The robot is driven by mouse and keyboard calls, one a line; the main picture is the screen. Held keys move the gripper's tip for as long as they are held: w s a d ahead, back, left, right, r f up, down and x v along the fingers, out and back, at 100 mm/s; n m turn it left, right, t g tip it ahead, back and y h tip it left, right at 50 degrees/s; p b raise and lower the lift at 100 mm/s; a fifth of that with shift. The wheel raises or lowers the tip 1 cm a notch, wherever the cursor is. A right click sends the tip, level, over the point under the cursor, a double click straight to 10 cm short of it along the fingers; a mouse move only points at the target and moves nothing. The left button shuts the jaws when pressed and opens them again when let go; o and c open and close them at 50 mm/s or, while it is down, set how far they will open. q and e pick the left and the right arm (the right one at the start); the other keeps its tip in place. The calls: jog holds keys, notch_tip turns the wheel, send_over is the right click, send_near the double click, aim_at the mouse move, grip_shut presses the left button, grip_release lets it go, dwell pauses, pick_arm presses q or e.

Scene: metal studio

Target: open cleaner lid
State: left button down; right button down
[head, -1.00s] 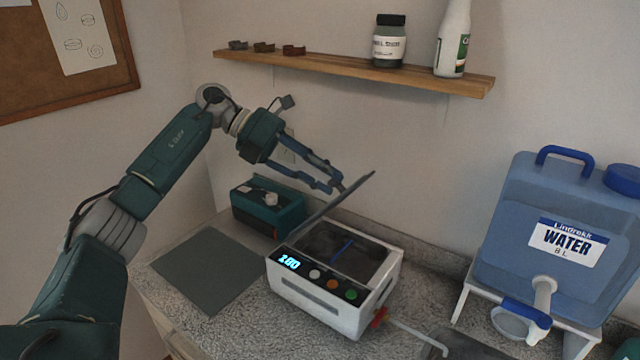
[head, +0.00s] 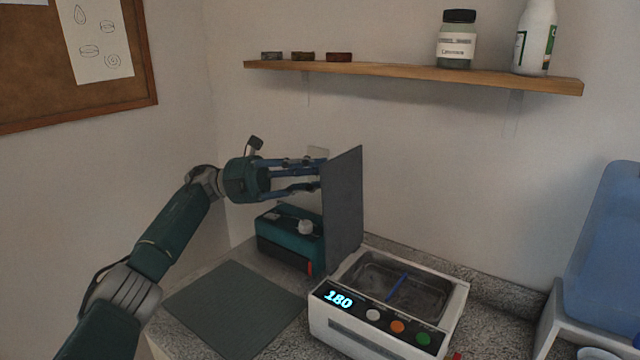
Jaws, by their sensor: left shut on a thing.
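The cleaner (head: 385,315) is a white box on the counter with a lit display reading 180 and several round buttons on its front. Its grey lid (head: 343,208) stands about upright at the left side of the basin, so the metal basin is uncovered. A blue bar (head: 397,287) lies in the basin. My left gripper (head: 322,177) is at the lid's left side, with its fingers reaching to the lid's edge. It is shut on the lid; the fingertips are partly hidden behind the panel. My right gripper is not in view.
A teal device (head: 290,238) stands behind and left of the cleaner, close under my left gripper. A dark mat (head: 235,308) lies clear at left. A blue water container (head: 608,255) stands at right. A wooden shelf (head: 410,75) holds jars above.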

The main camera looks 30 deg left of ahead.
pick_arm(q)
jog(key=shift+w+a+r+h, duration=0.15)
jog(key=shift+a+h, duration=0.15)
jog(key=shift+a, duration=0.3)
jog(key=c, duration=1.4)
grip_release()
jog(key=shift+c, duration=0.2)
jog(key=shift+d, duration=0.15)
jog(key=shift+f, duration=0.2)
jog(key=v, duration=0.7)
jog(key=shift+a, duration=0.2)
